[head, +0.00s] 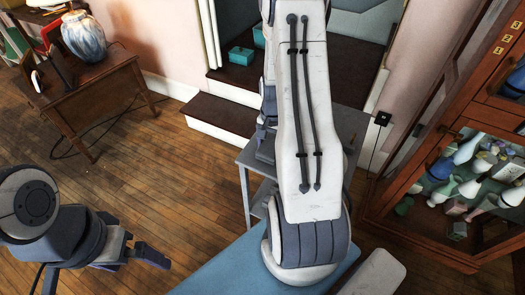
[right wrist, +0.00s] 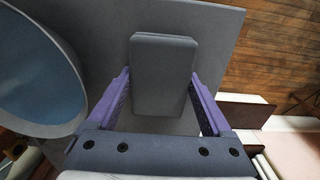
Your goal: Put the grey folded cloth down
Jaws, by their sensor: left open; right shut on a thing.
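The grey folded cloth (right wrist: 165,75) is a flat grey block in the right wrist view. My right gripper (right wrist: 162,88) has its purple fingers on either side of it and is shut on it. The cloth shows over a plain grey tabletop (right wrist: 222,28); I cannot tell whether it touches the top. In the head view my right arm hides the cloth and most of that gripper. My left gripper (head: 140,255) is open and empty at the lower left of the head view, over the wooden floor.
The grey table (head: 246,158) stands behind my right arm. A glass-front cabinet (head: 400,190) with several ornaments is at the right. A wooden side table (head: 85,95) with a blue-white vase (head: 84,37) is at the upper left. Dark steps (head: 220,113) lie behind. Wooden floor is free at the left.

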